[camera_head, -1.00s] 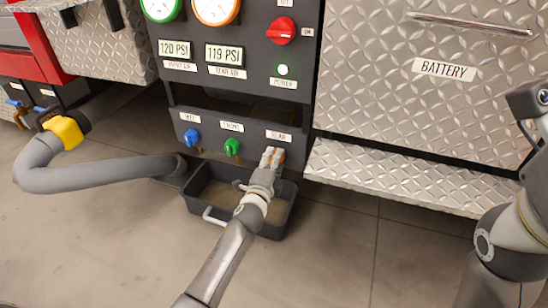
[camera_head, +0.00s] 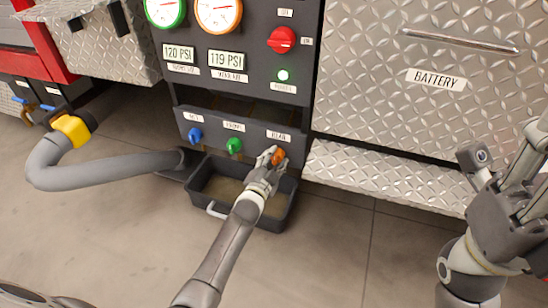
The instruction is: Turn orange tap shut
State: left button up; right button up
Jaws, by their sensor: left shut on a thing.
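The orange tap (camera_head: 279,157) sits under the right-hand label on the lower edge of the dark panel. My left gripper (camera_head: 272,158) is at this tap, its fingers shut on it; they hide part of the tap. The left arm reaches up to it from the bottom of the picture, over the black tray. A blue tap (camera_head: 195,134) and a green tap (camera_head: 234,145) are on the same panel to the left. My right arm is at the right edge, well away from the panel; its gripper (camera_head: 535,190) is partly cut off.
A black tray (camera_head: 292,205) with a light handle stands on the floor below the taps. A grey hose (camera_head: 105,170) with a yellow coupling lies to the left. A metal step (camera_head: 390,175) juts out at the right.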

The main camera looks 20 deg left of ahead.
dwell(0.3)
pick_arm(q)
jog(key=o, duration=1)
jog(key=s, duration=0.8)
jog(key=s+r, duration=0.1)
jog(key=s, duration=0.3)
jog(key=shift+a, duration=0.25)
jog(key=shift+r, duration=0.1)
